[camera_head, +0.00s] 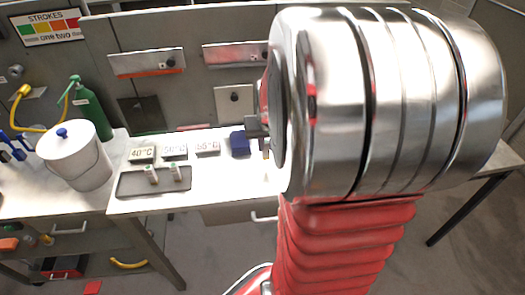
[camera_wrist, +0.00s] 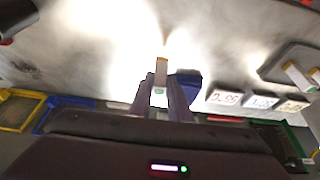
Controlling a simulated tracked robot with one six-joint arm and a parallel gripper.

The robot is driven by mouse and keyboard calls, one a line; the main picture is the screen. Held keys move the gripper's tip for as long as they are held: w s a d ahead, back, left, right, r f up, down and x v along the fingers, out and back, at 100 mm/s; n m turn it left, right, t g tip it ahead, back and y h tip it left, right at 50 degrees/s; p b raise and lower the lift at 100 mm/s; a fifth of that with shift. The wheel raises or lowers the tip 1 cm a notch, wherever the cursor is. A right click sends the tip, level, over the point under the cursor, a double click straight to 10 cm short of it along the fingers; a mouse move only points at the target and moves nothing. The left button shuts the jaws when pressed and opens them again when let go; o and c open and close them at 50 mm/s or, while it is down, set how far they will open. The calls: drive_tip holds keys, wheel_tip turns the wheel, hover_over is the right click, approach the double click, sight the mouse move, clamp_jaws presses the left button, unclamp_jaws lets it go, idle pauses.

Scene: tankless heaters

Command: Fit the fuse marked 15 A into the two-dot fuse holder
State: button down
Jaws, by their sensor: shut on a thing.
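My gripper (camera_wrist: 160,92) is shut on a fuse (camera_wrist: 161,72), a slim pale stick with a tan end and a green mark near the jaws. In the head view my gripper (camera_head: 264,132) is mostly hidden behind my arm, above the bench beside a dark blue block (camera_head: 239,143). Its marking is not readable, so I cannot tell if it is the 15 A one. Two similar fuses stand in a dark tray (camera_head: 128,184), a left one (camera_head: 152,174) and a right one (camera_head: 175,172). I cannot make out a two-dot fuse holder in either view.
Temperature plaques, one reading 40 °C (camera_head: 142,154), line the bench left of the blue block. A white bucket (camera_head: 75,155) and green spray bottle (camera_head: 92,112) stand further left. Grey wall panels (camera_head: 147,63) rise behind.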

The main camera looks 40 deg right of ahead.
sight(266, 153)
drive_tip(key=shift+f, duration=1.9)
drive_tip(key=c, duration=1.7)
unclamp_jaws()
drive_tip(key=shift+o, duration=0.2)
drive_tip(key=v, duration=1.2)
